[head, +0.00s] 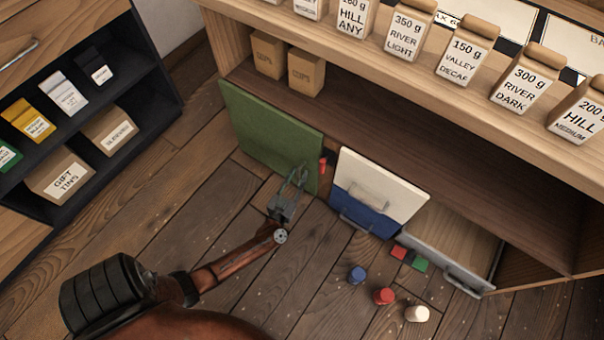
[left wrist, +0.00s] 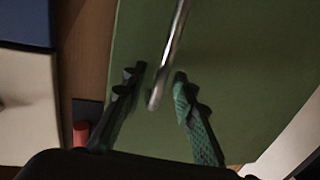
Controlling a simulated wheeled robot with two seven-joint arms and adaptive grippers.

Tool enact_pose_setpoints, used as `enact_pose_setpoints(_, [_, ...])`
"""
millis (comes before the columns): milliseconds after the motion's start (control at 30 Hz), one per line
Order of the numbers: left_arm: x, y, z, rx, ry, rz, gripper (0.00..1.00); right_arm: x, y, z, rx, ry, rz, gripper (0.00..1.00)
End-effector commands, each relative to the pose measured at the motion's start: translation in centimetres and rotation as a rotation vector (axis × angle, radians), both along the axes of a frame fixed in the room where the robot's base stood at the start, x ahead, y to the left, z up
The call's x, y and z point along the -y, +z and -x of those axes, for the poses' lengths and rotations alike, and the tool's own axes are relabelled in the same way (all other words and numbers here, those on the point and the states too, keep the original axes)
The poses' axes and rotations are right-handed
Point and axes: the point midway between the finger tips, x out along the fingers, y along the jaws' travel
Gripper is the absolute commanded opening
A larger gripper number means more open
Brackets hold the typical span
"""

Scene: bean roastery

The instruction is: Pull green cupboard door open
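The green cupboard door (head: 265,125) is at the low left of the wooden counter and looks shut, roughly flush with the front. It fills most of the left wrist view (left wrist: 245,80). Its metal bar handle (left wrist: 172,50) stands out there. My left gripper (head: 298,178) is at the lower right part of the door. In the left wrist view its two fingers (left wrist: 155,88) are apart, with the handle's end between them and a gap visible on both sides. The handle is hard to make out in the head view. My right gripper is not in view.
A red piece (head: 323,163) sits by the door's right edge. Right of it are a white drawer front (head: 400,195), a blue one (head: 362,213) and an open drawer (head: 450,240). Blue (head: 356,275), red (head: 383,296) and cream (head: 416,314) pieces stand on the floor.

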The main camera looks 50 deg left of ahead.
Motion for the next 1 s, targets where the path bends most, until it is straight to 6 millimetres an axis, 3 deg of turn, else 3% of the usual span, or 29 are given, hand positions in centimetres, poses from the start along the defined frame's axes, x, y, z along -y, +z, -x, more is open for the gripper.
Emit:
enact_pose_setpoints(400, [-0.35, 0.07, -0.80, 0.000, -0.001, 0.000, 0.26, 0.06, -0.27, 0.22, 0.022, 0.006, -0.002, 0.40])
enact_pose_setpoints(767, [-0.33, 0.01, -0.75, -0.001, -0.001, 0.000, 0.01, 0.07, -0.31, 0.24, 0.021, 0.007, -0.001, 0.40])
enact_pose_setpoints(1000, [-0.31, -0.01, -0.75, -0.001, -0.001, 0.000, 0.00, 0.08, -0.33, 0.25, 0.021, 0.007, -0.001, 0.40])
